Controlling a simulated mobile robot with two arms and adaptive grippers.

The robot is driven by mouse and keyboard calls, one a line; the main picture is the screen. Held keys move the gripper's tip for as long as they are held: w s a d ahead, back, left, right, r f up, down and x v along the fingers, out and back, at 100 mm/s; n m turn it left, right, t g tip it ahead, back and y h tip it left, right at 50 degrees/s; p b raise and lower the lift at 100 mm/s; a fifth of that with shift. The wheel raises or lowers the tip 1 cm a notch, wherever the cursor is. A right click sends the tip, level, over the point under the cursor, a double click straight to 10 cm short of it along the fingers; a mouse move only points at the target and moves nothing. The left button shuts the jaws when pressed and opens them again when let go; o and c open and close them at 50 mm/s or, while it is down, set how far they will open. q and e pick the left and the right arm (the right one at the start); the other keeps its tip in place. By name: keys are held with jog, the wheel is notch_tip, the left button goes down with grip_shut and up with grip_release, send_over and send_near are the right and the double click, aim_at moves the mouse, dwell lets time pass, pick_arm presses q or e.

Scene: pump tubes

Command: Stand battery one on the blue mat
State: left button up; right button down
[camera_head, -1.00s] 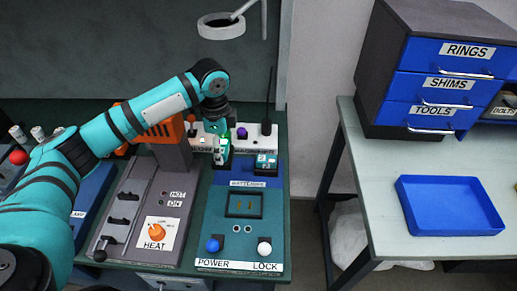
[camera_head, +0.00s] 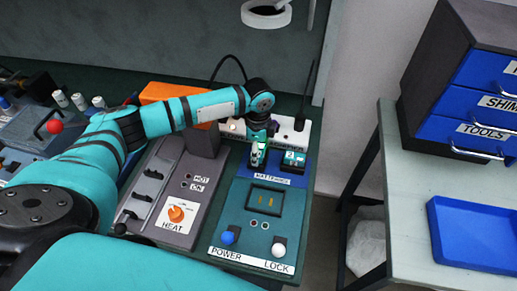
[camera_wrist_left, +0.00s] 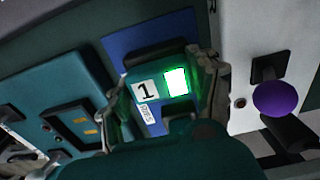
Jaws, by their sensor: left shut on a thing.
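Battery one (camera_wrist_left: 162,87), a teal block with a "1" label and a lit green window, sits between the fingers of my left gripper (camera_wrist_left: 165,90) in the left wrist view. In the head view, my left gripper (camera_head: 259,146) points down at the back of the teal panel, shut on battery one (camera_head: 257,158). The battery looks roughly upright over the left part of the blue mat (camera_head: 272,178) marked "BATTERIES". I cannot tell whether its base touches the mat. The mat also shows in the left wrist view (camera_wrist_left: 122,42). My right gripper is out of view.
Another teal battery (camera_head: 293,159) stands close to the right on the mat. A white strip with a purple knob (camera_wrist_left: 272,98) lies behind. In front are a rectangular socket (camera_head: 266,200), a blue POWER knob (camera_head: 228,237) and a white LOCK knob (camera_head: 278,250).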

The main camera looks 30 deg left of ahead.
pick_arm(q)
jog(key=shift+w, duration=0.1)
jog(key=o, duration=1.1)
jog(key=shift+f, duration=0.15)
jog(key=o, duration=0.5)
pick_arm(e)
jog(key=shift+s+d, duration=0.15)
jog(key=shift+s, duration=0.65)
pick_arm(q)
jog(key=shift+r, duration=0.55)
notch_tip(320, 180, up, 11)
jog(key=shift+r+b, duration=0.15)
jog(key=shift+b, duration=0.65)
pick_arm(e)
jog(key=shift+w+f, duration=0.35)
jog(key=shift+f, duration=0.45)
